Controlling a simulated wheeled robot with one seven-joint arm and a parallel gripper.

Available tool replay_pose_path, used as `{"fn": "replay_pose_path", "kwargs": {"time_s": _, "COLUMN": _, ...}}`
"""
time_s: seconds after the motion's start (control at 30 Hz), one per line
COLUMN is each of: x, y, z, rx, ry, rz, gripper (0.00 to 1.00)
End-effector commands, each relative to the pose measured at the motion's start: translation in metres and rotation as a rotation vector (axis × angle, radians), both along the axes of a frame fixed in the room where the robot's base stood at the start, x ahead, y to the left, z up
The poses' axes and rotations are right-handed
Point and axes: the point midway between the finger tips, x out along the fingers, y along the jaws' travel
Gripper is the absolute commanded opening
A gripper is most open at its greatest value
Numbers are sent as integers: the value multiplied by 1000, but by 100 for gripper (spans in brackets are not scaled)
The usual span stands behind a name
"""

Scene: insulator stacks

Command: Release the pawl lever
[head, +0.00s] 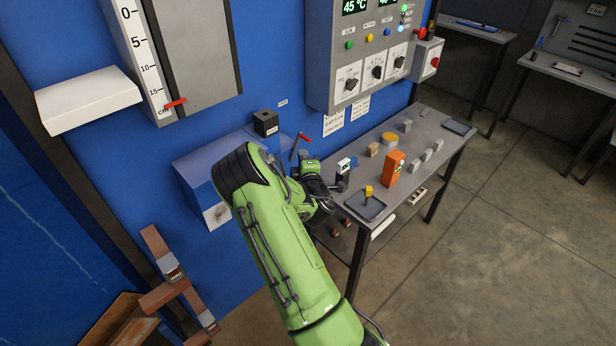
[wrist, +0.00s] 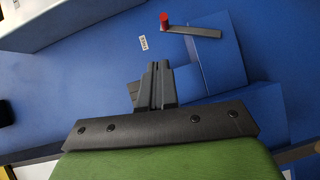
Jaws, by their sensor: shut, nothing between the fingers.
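The pawl lever (head: 295,150) is a dark bar with a red end, standing out by the blue wall just beyond my wrist in the head view. In the wrist view the lever (wrist: 197,31) is a grey bar with a red knob at its left end, beside a blue block (wrist: 215,62). My gripper (wrist: 157,66) has its dark fingers together with nothing between them. In the wrist view the fingertips are below the lever in the picture, apart from it. In the head view my arm hides part of the blue housing (head: 195,172), and the fingertips are hard to make out.
A small black box (head: 266,122) sits on the housing. A grey bench (head: 440,140) to the right holds an orange device (head: 393,168), a small tray (head: 365,207) and several blocks. A control panel (head: 365,50) hangs above. A white ledge (head: 88,98) juts out at left.

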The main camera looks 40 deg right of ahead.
Motion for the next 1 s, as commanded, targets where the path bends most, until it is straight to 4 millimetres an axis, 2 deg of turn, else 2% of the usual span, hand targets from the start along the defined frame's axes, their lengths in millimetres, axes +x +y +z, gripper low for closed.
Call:
{"fn": "replay_pose_path", "kwargs": {"time_s": 0.2, "x": -37, "y": 24, "z": 0, "rx": 3, "ry": -1, "rz": 0, "gripper": 0}}
{"fn": "replay_pose_path", "kwargs": {"time_s": 0.33, "x": -51, "y": 32, "z": 3, "rx": 2, "ry": -1, "rz": 1, "gripper": 0}}
{"fn": "replay_pose_path", "kwargs": {"time_s": 1.0, "x": -55, "y": 34, "z": 9, "rx": 15, "ry": -7, "rz": -8, "gripper": 0}}
